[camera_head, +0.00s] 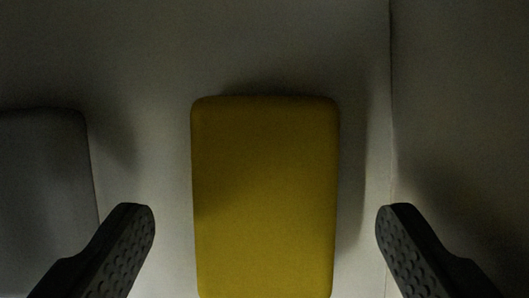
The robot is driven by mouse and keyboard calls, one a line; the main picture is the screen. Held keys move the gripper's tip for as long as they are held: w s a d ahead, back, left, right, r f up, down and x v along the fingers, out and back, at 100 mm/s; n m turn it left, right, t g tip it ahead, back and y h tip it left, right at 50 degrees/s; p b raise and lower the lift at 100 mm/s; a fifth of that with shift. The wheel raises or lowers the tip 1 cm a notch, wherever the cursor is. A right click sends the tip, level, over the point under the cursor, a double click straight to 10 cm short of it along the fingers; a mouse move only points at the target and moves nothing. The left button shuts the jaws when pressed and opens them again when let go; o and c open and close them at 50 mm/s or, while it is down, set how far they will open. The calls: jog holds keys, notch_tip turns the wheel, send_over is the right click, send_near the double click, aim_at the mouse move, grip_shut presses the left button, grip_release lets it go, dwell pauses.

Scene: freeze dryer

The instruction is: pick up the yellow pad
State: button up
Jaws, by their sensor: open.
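The yellow pad (265,190) is a rounded rectangular block lying on a pale grey surface in the middle of the view. Its near end runs to the bottom edge of the picture. My gripper (265,222) is open and empty, with one dark studded finger on each side of the pad. Both fingers are apart from the pad, with a gap to its left and right. How high the fingertips are above the surface I cannot tell.
A grey rounded block (42,195) lies at the left edge, close to my left finger. A vertical edge or wall (455,110) runs along the right, near my right finger. The pale surface (240,45) beyond the pad is clear. The light is dim.

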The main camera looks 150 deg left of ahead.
jog(key=shift+x, duration=1)
jog(key=shift+c, duration=0.4)
jog(key=c, duration=1)
jog(key=shift+r, duration=0.45)
notch_tip(320, 180, up, 3)
jog(key=shift+f, duration=0.1)
jog(key=s+a, duration=0.3)
jog(key=s, duration=0.2)
jog(key=s+a, duration=0.3)
jog(key=s, duration=0.2)
jog(key=s+a, duration=0.4)
jog(key=s, duration=0.1)
